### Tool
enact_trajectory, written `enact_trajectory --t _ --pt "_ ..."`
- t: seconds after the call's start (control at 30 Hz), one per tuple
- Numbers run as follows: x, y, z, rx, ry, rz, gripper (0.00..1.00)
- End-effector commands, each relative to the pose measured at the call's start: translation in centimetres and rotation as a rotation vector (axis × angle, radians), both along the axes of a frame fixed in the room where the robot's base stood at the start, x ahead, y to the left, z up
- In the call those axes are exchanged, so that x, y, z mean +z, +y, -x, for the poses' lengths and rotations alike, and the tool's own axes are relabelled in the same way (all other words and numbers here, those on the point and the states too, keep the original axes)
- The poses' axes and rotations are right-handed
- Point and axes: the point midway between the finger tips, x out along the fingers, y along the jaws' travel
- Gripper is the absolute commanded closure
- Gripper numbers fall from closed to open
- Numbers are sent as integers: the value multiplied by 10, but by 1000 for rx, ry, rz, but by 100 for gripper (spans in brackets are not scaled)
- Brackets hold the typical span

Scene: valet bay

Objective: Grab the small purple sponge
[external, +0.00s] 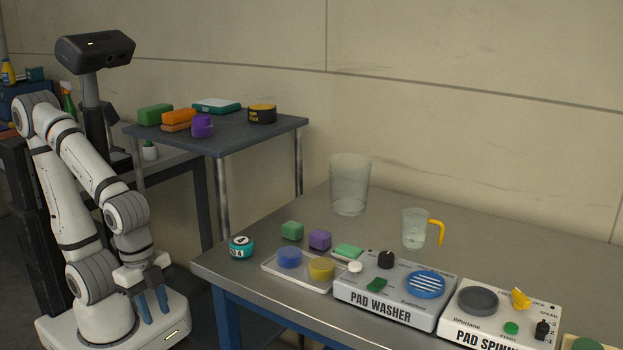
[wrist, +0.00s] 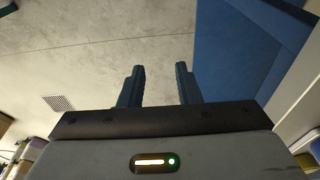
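A small purple sponge (external: 319,239) sits on the near metal table, just behind the tray and to the right of a small green sponge (external: 292,231). A larger purple item (external: 202,126) stands on the back table; I cannot tell exactly what it is. My gripper (external: 153,304) hangs low at the left, off the near table and well apart from the purple sponge. In the wrist view my gripper (wrist: 159,85) has its two blue fingers apart with nothing between them. The small purple sponge is not clear in the wrist view.
A tray (external: 300,281) holds blue and yellow round pads (external: 321,268). A teal ball (external: 241,248) is at the table's left corner. The pad washer (external: 395,296), pad spinner (external: 500,316), clear bin (external: 349,184) and yellow-handled jug (external: 414,229) stand to the right.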

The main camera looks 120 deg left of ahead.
Motion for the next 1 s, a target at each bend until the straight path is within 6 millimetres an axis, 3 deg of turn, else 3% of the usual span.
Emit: enact_trajectory --t 0.4,0.67,0.77,0.87,1.0 --pt "0 0 0 0 0 0 40" --pt "4 2 -3 1 1 -1 40" --pt "20 11 -17 6 9 -5 40" --pt "48 34 -45 11 26 -13 40" --pt "88 88 -93 16 58 -24 40"
